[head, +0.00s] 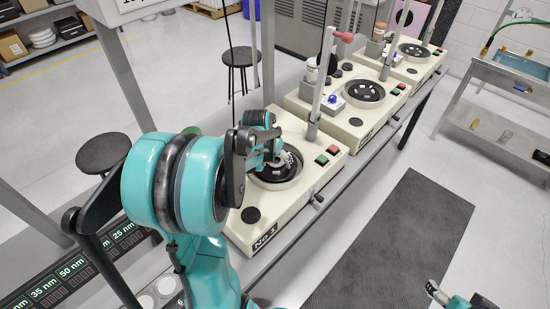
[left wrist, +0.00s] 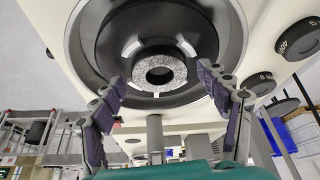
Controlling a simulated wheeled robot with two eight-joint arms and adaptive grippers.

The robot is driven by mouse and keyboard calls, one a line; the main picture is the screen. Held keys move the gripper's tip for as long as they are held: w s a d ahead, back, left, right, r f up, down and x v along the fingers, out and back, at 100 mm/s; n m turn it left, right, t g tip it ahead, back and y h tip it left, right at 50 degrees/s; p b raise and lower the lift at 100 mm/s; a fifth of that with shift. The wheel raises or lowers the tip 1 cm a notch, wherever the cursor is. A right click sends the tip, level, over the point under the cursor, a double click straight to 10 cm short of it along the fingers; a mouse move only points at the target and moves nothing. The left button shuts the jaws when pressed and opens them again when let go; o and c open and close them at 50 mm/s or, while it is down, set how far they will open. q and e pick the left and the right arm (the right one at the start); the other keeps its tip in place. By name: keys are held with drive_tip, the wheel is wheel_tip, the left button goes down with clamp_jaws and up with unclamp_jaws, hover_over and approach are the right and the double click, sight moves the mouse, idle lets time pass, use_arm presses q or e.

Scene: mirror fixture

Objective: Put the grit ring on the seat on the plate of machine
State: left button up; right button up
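The cream machine labelled No 1 (head: 263,240) stands under my left arm, with a round dark plate (head: 292,181) on top. In the left wrist view the plate (left wrist: 100,50) fills the upper middle. A grey speckled ring, which looks like the grit ring (left wrist: 160,59), lies around the dark centre of the plate, with pale pads near it. My left gripper (head: 277,163) is over the plate. In the left wrist view its fingers (left wrist: 166,98) are spread wide, apart from the ring and empty. My right gripper (head: 438,292) is at the bottom right, away from the machines; its opening is unclear.
Two similar machines (head: 366,92) (head: 414,54) stand farther along the bench. A size-marked panel (head: 75,268) is at lower left. A dark mat (head: 400,245) covers clear floor at right.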

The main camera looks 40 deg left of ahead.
use_arm(q)
drive_tip(key=shift+r, duration=0.1)
drive_tip(key=shift+r, duration=0.25)
drive_tip(key=a+p+v, duration=0.1)
drive_tip(key=p+v, duration=0.3)
drive_tip(key=v, duration=0.7)
drive_tip(key=s+d+m+t, duration=0.1)
drive_tip(key=s+d, duration=0.3)
drive_tip(key=d, duration=0.7)
drive_tip(key=s+d+r+m+t, duration=0.1)
drive_tip(key=s+d, duration=0.3)
drive_tip(key=d, duration=0.8)
drive_tip(key=shift+s+d+t+h, duration=0.3)
drive_tip(key=shift+s+d+h, duration=0.05)
drive_tip(key=shift+s+h, duration=0.05)
